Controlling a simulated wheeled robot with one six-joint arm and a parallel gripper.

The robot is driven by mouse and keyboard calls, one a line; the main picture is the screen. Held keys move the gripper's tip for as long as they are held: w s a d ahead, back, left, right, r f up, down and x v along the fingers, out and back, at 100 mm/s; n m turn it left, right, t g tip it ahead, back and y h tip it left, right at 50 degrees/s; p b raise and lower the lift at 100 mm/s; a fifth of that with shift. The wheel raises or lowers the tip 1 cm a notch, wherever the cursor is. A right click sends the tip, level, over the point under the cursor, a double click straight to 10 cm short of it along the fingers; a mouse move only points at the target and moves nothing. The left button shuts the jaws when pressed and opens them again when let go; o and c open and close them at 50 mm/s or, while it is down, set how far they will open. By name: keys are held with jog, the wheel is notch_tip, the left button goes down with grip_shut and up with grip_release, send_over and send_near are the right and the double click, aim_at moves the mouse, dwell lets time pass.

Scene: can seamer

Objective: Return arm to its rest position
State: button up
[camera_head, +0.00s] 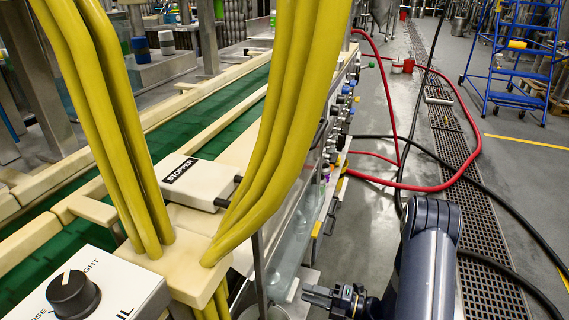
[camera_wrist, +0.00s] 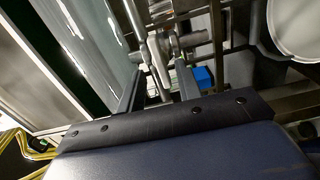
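My gripper (camera_head: 308,294) is low in the head view, beside the lower side of the conveyor machine, at the end of my dark blue-grey arm (camera_head: 430,265). In the wrist view my gripper (camera_wrist: 159,76) shows two dark fingers apart, with metal pipework visible in the gap. I see nothing held between them. Whether the fingers touch the pipework behind them I cannot tell.
The conveyor (camera_head: 215,122) with a green belt, a white STOPPER box (camera_head: 200,182) and thick yellow hoses (camera_head: 285,110) fills the left. Red (camera_head: 460,172) and black hoses lie on the floor by a drain grate (camera_head: 462,165). Blue steps (camera_head: 515,60) stand far right.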

aim_at(296, 289)
jog(key=x, duration=0.6)
jog(key=shift+s+b, duration=0.15)
jog(key=shift+b, duration=0.25)
jog(key=shift+d+f+n+b, duration=0.15)
jog(key=shift+f+n+b, duration=0.05)
jog(key=shift+n+b, duration=1.2)
jog(key=shift+b, duration=0.15)
jog(key=n+b, duration=0.4)
jog(key=b, duration=0.1)
jog(key=shift+r, duration=0.1)
jog(key=shift+r+n+b, duration=0.1)
jog(key=shift+n+b, duration=0.5)
jog(key=shift+b, duration=0.45)
jog(key=shift+r, duration=0.1)
jog(key=shift+r+n+b, duration=0.1)
jog(key=shift+n+b, duration=0.2)
jog(key=shift+n, duration=0.1)
jog(key=shift+s, duration=0.1)
